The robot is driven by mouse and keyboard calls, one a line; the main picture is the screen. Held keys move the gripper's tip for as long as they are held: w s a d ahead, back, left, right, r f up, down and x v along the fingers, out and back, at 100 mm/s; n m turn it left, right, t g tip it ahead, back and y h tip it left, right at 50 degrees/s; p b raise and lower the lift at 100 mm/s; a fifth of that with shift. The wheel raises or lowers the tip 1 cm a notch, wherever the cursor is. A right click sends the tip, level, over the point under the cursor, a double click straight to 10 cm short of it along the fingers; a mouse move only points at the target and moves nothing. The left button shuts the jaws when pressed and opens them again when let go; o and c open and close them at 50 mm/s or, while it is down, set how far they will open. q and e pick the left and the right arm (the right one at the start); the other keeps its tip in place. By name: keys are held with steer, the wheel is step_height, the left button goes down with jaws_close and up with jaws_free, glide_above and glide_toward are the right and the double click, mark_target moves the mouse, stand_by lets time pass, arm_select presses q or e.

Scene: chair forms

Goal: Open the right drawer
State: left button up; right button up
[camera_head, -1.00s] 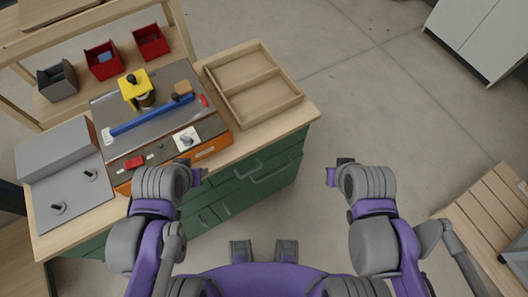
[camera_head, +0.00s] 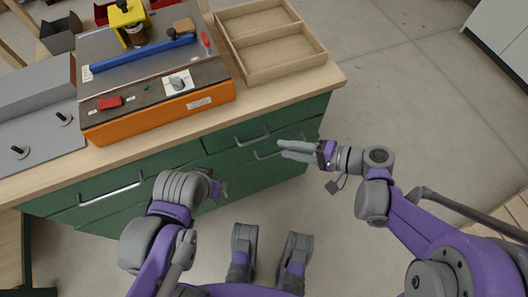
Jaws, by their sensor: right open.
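The green cabinet under the wooden worktop has a right drawer (camera_head: 230,137) in its top row, with a metal bar handle (camera_head: 253,138). It looks closed. A second handle (camera_head: 268,154) shows just below it, on a lower drawer. My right gripper (camera_head: 284,150) is open and points left, with its fingertips close to the right ends of these handles in the picture. I cannot tell whether it touches either. My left gripper (camera_head: 222,189) is in front of the cabinet, lower and to the left, mostly hidden by its own wrist.
On the worktop stand an orange and grey machine (camera_head: 160,105) and a divided wooden tray (camera_head: 280,67). A left drawer (camera_head: 110,185) has a long handle. The floor (camera_head: 400,100) right of the cabinet is clear. A slatted wooden piece (camera_head: 510,215) is at the right edge.

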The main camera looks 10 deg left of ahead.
mark_target(255, 139)
arm_select(q)
steer(key=f+b, duration=0.2)
steer(key=f, duration=0.1)
steer(key=f+b, duration=0.1)
steer(key=f, duration=0.1)
steer(key=shift+d, duration=0.35)
arm_select(e)
steer(key=w+a+f, duration=0.1)
steer(key=a, duration=0.2)
steer(key=w+a+f+y, duration=0.1)
steer(key=a, duration=0.2)
steer(key=w+a+f+y, duration=0.1)
steer(key=a+f, duration=0.1)
steer(key=a, duration=0.2)
steer(key=shift+w+a, duration=0.1)
steer(key=shift+w, duration=0.1)
steer(key=shift+c, duration=0.2)
jaws_close()
stand_by(0.3)
